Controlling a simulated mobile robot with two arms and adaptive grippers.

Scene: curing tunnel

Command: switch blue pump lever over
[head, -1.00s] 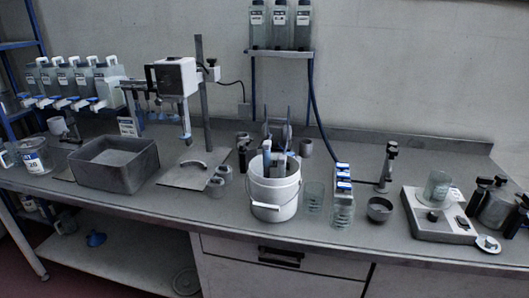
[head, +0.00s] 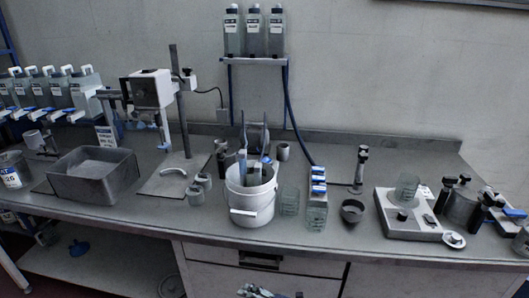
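A flat blue lever-like piece (head: 514,212) shows at the far right edge of the bench, beside a dark pot with black handles (head: 462,207). Its mount is partly cut off by the frame, and I cannot tell for certain that it is the pump lever. Other small blue tap levers (head: 42,114) sit under the row of bottles at the left. A small part of one of my grippers (head: 262,292) shows at the bottom middle, low in front of the drawers and well away from the blue piece. I cannot tell which arm it belongs to or whether it is open.
A white bucket (head: 250,205) with tools stands mid-bench. Glass beakers, a stack of blue-topped boxes (head: 318,185) and a dark bowl (head: 352,211) are to its right. A scale (head: 412,222) bears a beaker. A grey tub (head: 94,182) stands left.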

